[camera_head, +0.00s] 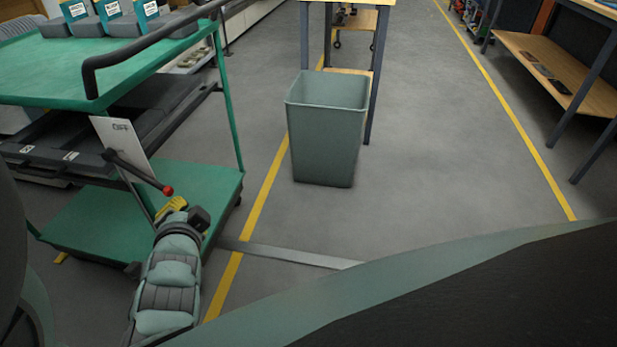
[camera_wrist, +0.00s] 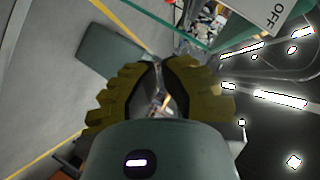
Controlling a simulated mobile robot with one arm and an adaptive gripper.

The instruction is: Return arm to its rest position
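My gripper (camera_head: 171,207) shows at the lower left of the head view, with yellow fingers, beside the green cart's lower shelf. My arm reaches up to it from the bottom edge. In the wrist view my gripper's (camera_wrist: 162,68) two ridged yellow fingers curve toward each other. A gap shows between them lower down, but whether the tips touch is unclear. I see nothing held between the fingers.
The green cart (camera_head: 52,75) stands close on the left, with a black handle, several boxes and a red-tipped lever (camera_head: 167,190). A grey-green bin (camera_head: 325,135) stands ahead. A wooden workbench (camera_head: 560,65) is far right. The middle-right floor is clear.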

